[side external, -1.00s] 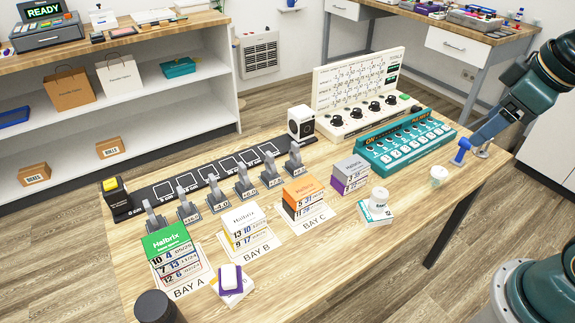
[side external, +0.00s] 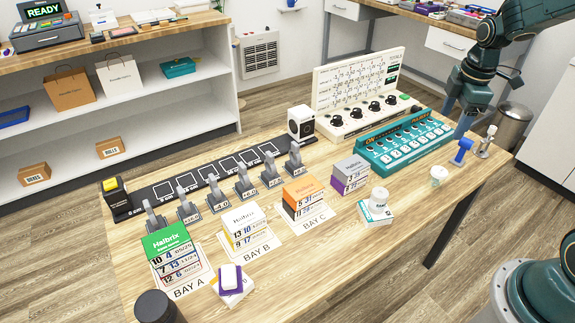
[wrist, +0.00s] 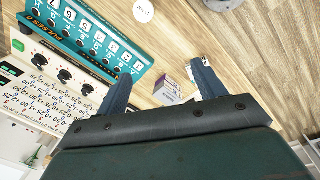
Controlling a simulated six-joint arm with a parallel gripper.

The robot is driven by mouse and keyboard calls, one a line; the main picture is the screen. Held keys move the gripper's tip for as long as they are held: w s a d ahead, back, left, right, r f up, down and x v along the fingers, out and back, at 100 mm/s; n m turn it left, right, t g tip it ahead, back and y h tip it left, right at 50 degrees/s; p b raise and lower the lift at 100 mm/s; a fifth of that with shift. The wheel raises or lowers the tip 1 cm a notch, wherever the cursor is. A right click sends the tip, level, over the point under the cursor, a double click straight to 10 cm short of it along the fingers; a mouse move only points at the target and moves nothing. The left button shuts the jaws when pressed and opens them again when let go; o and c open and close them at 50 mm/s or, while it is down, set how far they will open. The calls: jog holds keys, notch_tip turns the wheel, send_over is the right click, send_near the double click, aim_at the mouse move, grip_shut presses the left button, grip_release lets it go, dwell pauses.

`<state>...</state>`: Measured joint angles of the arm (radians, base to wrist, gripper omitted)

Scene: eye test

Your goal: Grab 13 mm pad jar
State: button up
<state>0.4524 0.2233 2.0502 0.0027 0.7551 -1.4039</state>
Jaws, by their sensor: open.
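A small white jar (side external: 439,175) stands alone near the table's right edge; its round white lid shows at the top of the wrist view (wrist: 143,10). Another white jar (side external: 379,193) stands on a white and teal box (side external: 374,214). I cannot read a 13 mm mark on either one.
The teal rack (side external: 405,142) and a white knob panel (side external: 357,85) stand behind the jars. Box stacks and a row of grey clips fill the left. Bare wood lies around the lone jar.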

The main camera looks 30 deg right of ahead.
aim_at(440, 171)
jog(key=d+f+n+g, duration=0.1)
jog(key=d+f+n, duration=0.2)
jog(key=d+f, duration=0.4)
notch_tip(440, 171, down, 2)
jog(key=shift+w+d+f+n+y, duration=0.2)
jog(key=shift+w+d+n+y, duration=0.1)
jog(key=shift+w, duration=0.15)
jog(key=shift+f, duration=0.1)
jog(key=shift+a+f, duration=0.1)
jog(key=shift+f, duration=4.1)
jog(key=shift+f, duration=0.1)
jog(key=shift+f, duration=2.5)
jog(key=c, duration=1.1)
